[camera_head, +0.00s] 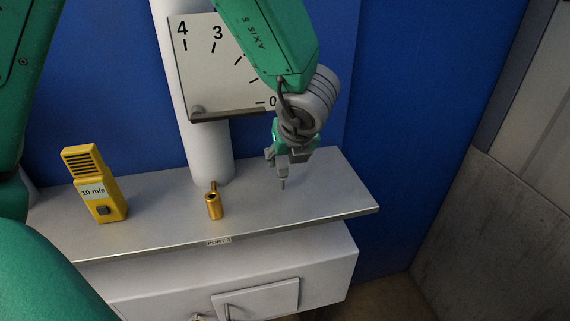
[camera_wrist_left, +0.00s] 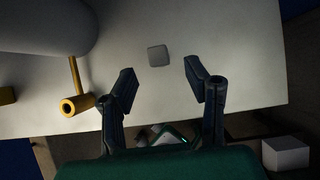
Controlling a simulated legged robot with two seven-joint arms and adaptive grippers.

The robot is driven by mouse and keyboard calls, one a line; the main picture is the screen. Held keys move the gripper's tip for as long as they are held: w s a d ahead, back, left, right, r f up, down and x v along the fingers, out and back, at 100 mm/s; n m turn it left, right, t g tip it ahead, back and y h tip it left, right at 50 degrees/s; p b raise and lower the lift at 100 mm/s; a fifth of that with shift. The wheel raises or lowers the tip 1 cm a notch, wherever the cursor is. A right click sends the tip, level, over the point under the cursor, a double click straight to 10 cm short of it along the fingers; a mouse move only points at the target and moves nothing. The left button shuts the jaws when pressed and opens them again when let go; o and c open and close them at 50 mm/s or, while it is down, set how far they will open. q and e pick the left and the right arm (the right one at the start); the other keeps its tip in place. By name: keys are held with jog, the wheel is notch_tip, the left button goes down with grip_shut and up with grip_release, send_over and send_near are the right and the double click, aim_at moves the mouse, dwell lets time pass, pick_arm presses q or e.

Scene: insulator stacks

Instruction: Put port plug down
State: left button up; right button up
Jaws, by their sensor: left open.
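A brass, port-plug-like piece (camera_head: 213,205) with a thin stem stands upright on the grey shelf (camera_head: 330,190), in front of the white post. In the left wrist view the brass piece (camera_wrist_left: 75,104) lies left of the fingers, apart from them. My left gripper (camera_head: 279,164) points down over the shelf, right of the brass piece. In the wrist view its two fingers (camera_wrist_left: 163,85) are spread with nothing gripped between them. A small grey square piece (camera_wrist_left: 158,55) shows against the shelf beyond the fingertips; I cannot tell what it is. My right gripper is not seen.
A yellow meter (camera_head: 96,184) marked "10 m/s" stands on the shelf at the left. A white post (camera_head: 210,155) carries a numbered scale plate (camera_head: 205,75) close to my arm. A grey cabinet (camera_head: 325,262) is below the shelf. The shelf's right end is bare.

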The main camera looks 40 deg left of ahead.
pick_arm(q)
jog(key=v, duration=0.6)
dwell(0.5)
